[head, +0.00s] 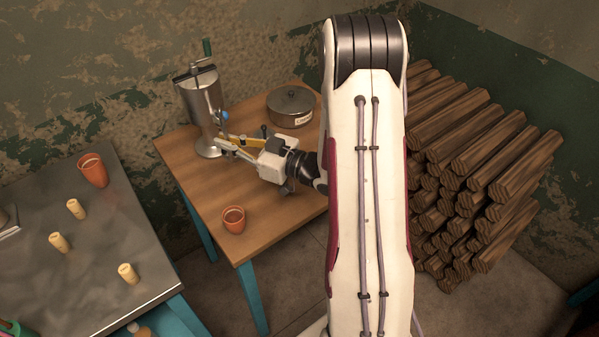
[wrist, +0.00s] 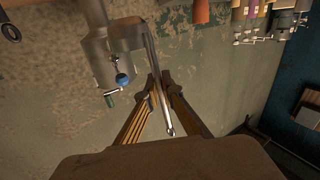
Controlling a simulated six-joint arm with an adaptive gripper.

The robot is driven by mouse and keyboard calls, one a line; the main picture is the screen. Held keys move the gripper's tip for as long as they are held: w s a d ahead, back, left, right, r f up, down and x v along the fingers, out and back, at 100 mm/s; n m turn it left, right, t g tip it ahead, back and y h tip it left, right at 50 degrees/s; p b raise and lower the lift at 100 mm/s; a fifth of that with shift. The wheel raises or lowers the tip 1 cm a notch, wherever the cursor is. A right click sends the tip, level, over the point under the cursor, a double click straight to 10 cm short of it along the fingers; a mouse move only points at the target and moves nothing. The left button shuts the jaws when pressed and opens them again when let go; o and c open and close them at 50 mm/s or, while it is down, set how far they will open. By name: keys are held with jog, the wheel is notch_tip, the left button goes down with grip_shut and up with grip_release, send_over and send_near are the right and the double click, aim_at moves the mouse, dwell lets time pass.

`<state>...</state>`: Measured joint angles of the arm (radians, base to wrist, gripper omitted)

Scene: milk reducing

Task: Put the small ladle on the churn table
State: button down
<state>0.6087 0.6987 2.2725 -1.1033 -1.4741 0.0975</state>
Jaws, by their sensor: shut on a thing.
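The churn table (head: 188,168) is a wooden-topped table with blue legs in the head view. My gripper (head: 228,143) is over its back part, in front of the metal churn (head: 201,100). The ladle's metal cup (wrist: 126,34) shows beyond the fingertips, overlapping the churn (wrist: 98,48) in that view. Whether the ladle touches the churn or tabletop I cannot tell. In the head view it is mostly hidden.
A lidded metal pot (head: 290,106) stands at the table's back right, and a clay cup (head: 233,219) near its front edge. A metal-topped table (head: 110,240) with a clay cup and several small pale cylinders is at left. Stacked logs (head: 470,160) are at right.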

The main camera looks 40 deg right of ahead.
jog(key=s+d+m+t+h, duration=0.1)
jog(key=s+d+h, duration=0.1)
jog(key=s+d, duration=0.3)
jog(key=s+d+f+m+h, duration=0.1)
jog(key=s+d, duration=0.4)
jog(key=d, duration=0.5)
jog(key=shift+m+t+h, duration=0.4)
jog(key=shift+m+h, duration=0.3)
jog(key=shift+h, duration=0.3)
jog(key=shift+s+d+f, duration=0.1)
jog(key=shift+f, duration=2.85)
jog(key=shift+f, duration=2.1)
jog(key=shift+f, duration=0.15)
jog(key=c, duration=2.2)
grip_release()
